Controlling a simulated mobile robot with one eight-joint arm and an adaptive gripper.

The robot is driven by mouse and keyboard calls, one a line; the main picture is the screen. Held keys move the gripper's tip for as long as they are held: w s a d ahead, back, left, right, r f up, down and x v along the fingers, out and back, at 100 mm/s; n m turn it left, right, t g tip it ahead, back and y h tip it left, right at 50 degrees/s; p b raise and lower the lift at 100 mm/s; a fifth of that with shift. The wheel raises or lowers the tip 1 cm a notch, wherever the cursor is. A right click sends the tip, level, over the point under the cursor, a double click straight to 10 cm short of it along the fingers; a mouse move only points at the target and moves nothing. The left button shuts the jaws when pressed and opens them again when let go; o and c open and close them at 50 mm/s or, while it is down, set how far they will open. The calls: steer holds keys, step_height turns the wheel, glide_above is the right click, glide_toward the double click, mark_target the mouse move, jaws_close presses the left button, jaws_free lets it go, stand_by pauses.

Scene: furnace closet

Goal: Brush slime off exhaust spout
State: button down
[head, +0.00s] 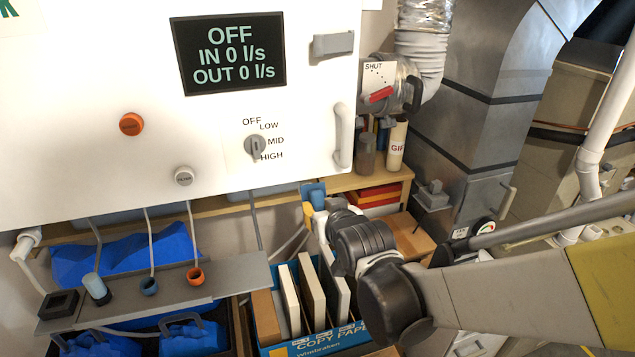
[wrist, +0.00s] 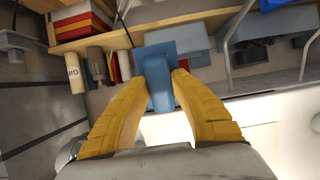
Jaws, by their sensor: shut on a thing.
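My gripper (head: 316,205) is just below the lower right part of the white unit. In the wrist view its two yellow fingers (wrist: 160,80) are closed on a blue tool (wrist: 155,58) with a broad, flat head, probably the brush. The tool also shows as a small blue piece in the head view (head: 315,190). Its bristles cannot be made out. A white pipe end (head: 27,240) sticks out at the unit's lower left; I cannot tell whether it is the exhaust spout. No slime can be made out in either view.
The white unit (head: 90,170) has a display reading OFF and a knob. A wooden shelf (head: 375,180) and grey duct (head: 470,110) stand behind on the right.

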mark_target(308, 196)
steer(key=shift+w+a, duration=0.2)
steer(key=shift+w, duration=0.5)
steer(key=shift+w+a, duration=0.2)
steer(key=shift+w, duration=0.55)
steer(key=shift+w+a, duration=0.2)
steer(key=shift+w, duration=0.5)
steer(key=shift+w, duration=0.1)
steer(key=shift+a+b, duration=0.2)
steer(key=shift+b, duration=0.15)
steer(key=shift+a, duration=0.4)
steer(key=shift+w+d, duration=0.2)
steer(key=shift+d, duration=0.95)
